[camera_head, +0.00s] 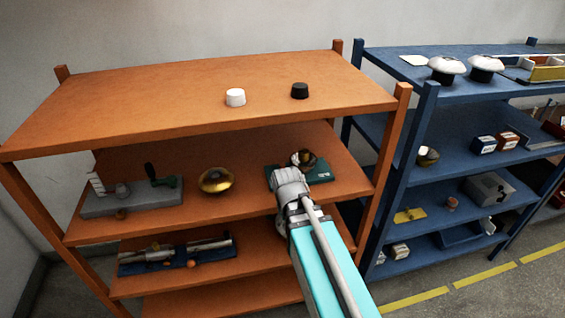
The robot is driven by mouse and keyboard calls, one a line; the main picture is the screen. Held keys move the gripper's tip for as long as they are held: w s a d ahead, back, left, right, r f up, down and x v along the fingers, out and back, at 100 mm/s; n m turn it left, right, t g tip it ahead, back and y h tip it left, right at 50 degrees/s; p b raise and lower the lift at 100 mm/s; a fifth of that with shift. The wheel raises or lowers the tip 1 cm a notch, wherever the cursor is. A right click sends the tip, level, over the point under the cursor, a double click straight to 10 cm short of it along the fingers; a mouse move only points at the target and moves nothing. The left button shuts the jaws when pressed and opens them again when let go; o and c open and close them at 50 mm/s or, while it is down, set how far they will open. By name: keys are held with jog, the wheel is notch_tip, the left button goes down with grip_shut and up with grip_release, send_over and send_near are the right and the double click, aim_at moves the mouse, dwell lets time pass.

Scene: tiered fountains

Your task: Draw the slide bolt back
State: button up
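A device with a silver rod on a dark blue base (176,261) lies on the lower shelf of the orange rack at left; it looks like a slide bolt. The rod runs sideways along the base, with brass-coloured and orange parts near it. My gripper (287,177) is up at the right end of the shelf above, apart from this device. It is in front of a dark green plate (320,175) that bears a round dark and brass-coloured part (302,158). My gripper partly covers the plate. Its fingertips are too small and hidden to show whether they are open.
White (235,97) and black (299,90) knobs sit on the top. A loaded blue rack (395,195) stands close at right.

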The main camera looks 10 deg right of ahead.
aim_at(282, 165)
jog(key=w+r+n+h+p, duration=0.1)
jog(key=w+r+n, duration=0.1)
jog(key=w, duration=0.1)
jog(key=w+r+n+h+p, duration=0.1)
jog(key=w+r+n, duration=0.1)
jog(key=w+n, duration=0.1)
jog(key=w+r+n+h+p, duration=0.1)
jog(key=w+r+n+p, duration=0.1)
jog(key=w, duration=0.2)
jog(key=shift+w+a+r+n+h, duration=0.1)
jog(key=shift+r+n+h, duration=0.05)
jog(key=shift+n+h, duration=0.25)
jog(key=w+a+r+n+h, duration=0.1)
jog(key=w+r+n, duration=0.1)
jog(key=w, duration=0.1)
jog(key=w+r+n+h+p, duration=0.1)
jog(key=w+r+n, duration=0.1)
jog(key=w+n, duration=0.1)
jog(key=w+a+r+n+h+p, duration=0.1)
jog(key=w+r+n, duration=0.1)
jog(key=w, duration=0.1)
jog(key=shift+a+h, duration=0.3)
jog(key=shift+h, duration=0.1)
jog(key=shift+w+a+r+n+h+p, duration=0.2)
jog(key=shift+w+r+n+h+p, duration=0.15)
jog(key=shift+n, duration=0.35)
jog(key=shift+f, duration=0.1)
